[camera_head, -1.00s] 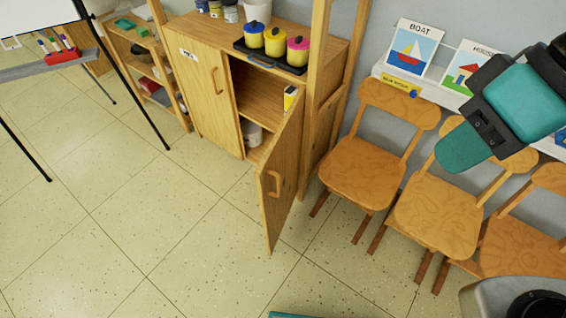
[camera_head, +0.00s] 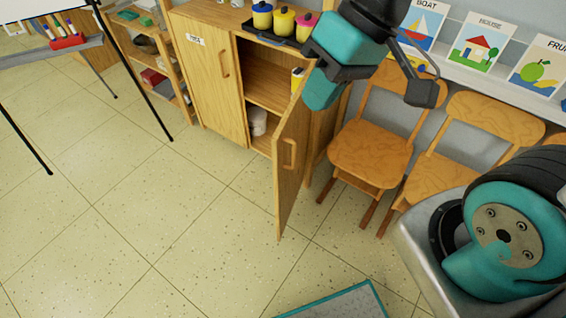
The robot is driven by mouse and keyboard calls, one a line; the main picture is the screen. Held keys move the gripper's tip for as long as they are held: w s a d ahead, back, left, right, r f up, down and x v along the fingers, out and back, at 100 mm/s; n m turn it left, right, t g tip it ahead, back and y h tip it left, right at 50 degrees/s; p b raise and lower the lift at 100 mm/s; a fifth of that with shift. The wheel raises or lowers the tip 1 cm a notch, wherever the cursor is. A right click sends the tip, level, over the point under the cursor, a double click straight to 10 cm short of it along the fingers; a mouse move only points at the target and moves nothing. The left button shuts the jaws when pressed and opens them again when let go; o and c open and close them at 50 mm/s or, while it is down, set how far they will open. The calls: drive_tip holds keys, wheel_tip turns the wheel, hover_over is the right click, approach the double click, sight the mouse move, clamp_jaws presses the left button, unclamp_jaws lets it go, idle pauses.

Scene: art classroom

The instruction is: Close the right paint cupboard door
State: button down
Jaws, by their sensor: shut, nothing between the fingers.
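The right paint cupboard door (camera_head: 290,175) stands wide open and swings out toward me from the wooden cupboard (camera_head: 212,90). Its handle (camera_head: 289,154) is on the face turned to the right. The left door is shut. Inside the open half I see a shelf (camera_head: 268,95) with a small yellow container and a white pot lower down. My gripper (camera_head: 322,92) is shut and empty. In the picture it appears just right of the open door's upper part, over the cupboard's right side; I cannot tell whether it touches the door.
Paint pots (camera_head: 284,20) stand in a black tray on the cupboard top. Wooden chairs (camera_head: 370,150) line the wall on the right. An easel with a pen tray (camera_head: 65,45) stands at the left. The tiled floor (camera_head: 170,230) before the cupboard is clear.

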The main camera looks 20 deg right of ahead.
drive_tip(key=w+d+f+m+t+y+b, duration=0.15)
drive_tip(key=w+d+f+m+b, duration=0.4)
drive_tip(key=f, duration=0.65)
drive_tip(key=w+d+f+m+t+b, duration=0.25)
drive_tip(key=w+d+f+b, duration=0.3)
drive_tip(key=f+b, duration=0.5)
drive_tip(key=w+d+f+m+t+y+b, duration=0.1)
drive_tip(key=w+d+f+m+b, duration=0.4)
drive_tip(key=f, duration=0.8)
drive_tip(key=b, duration=0.2)
approach(287, 152)
drive_tip(key=shift+n, duration=0.4)
drive_tip(key=x, duration=0.5)
drive_tip(key=shift+s+a+f, duration=0.1)
drive_tip(key=shift+s+f, duration=0.15)
drive_tip(key=shift+f, duration=0.35)
drive_tip(key=shift+w+a, duration=0.45)
drive_tip(key=shift+a, duration=0.05)
drive_tip(key=shift+h, duration=0.25)
